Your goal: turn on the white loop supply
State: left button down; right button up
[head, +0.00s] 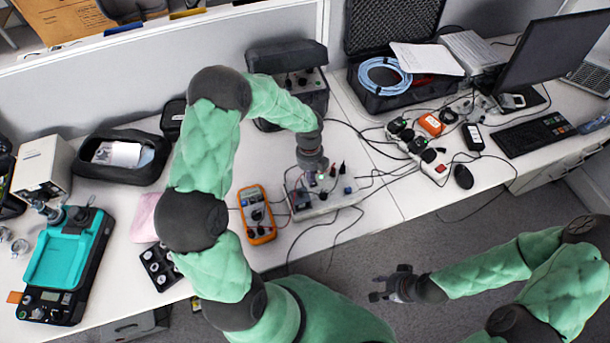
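A small white box with knobs and coloured sockets (325,203), which looks like the white loop supply, sits on the desk near its front edge, with black leads plugged in. My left gripper (314,172) points down at the back part of its top and hides some of its controls. I cannot tell whether it touches the box, and its fingertips are too small and dark to read. My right gripper (375,288) is over the floor in front of the desk, well away from the box; its fingers look apart and empty.
An orange multimeter (257,214) lies just left of the box. A white power strip (420,152) with black plugs and loose cables is to the right. A black case (293,85) stands behind. A teal-topped device (68,256) is at far left.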

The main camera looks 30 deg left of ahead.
aim_at(311, 191)
pick_arm(q)
notch_tip(311, 191, up, 10)
jog(key=s+d+p, duration=0.1)
jog(key=shift+r+p, duration=0.15)
jog(key=shift+p, duration=0.2)
jog(key=shift+s, duration=0.1)
dwell(0.3)
